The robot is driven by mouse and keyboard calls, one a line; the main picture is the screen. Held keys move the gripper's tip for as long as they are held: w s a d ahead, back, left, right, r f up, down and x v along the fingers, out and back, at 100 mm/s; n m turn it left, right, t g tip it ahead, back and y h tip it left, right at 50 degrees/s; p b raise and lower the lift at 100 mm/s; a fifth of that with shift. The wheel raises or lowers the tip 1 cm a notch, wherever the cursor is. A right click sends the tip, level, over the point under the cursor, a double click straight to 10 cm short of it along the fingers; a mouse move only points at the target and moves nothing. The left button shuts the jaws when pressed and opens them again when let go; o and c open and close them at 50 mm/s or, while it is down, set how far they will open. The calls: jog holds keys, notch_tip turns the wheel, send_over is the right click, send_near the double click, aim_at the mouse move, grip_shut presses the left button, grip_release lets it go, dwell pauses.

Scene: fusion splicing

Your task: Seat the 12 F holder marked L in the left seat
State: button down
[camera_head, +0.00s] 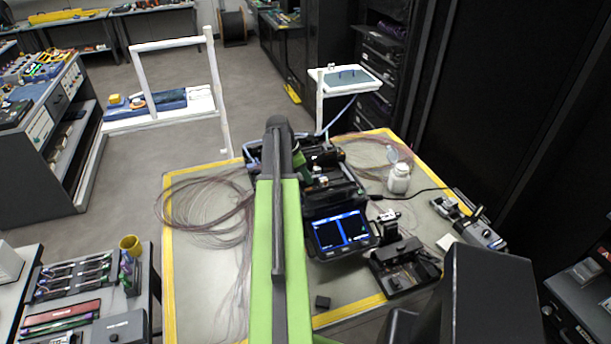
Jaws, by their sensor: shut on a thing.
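The fusion splicer (340,232) stands on the yellow-edged table, its lit screen facing me. My green arm crosses the picture and covers the left part of the splicer. My gripper (325,158) shows only in part as a dark shape beside the arm's far end, over the back of the splicer. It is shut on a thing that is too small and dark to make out. The left seat and any letter L cannot be made out.
A white bottle (399,178) stands right of the splicer. Loose fibre coils (205,208) lie left and behind. A holder rack (75,277) is on the left bench.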

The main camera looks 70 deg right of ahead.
jog(key=shift+f, duration=0.1)
jog(key=c, duration=0.9)
grip_release()
jog(key=p+v, duration=0.7)
jog(key=v, duration=0.1)
jog(key=shift+w, duration=0.1)
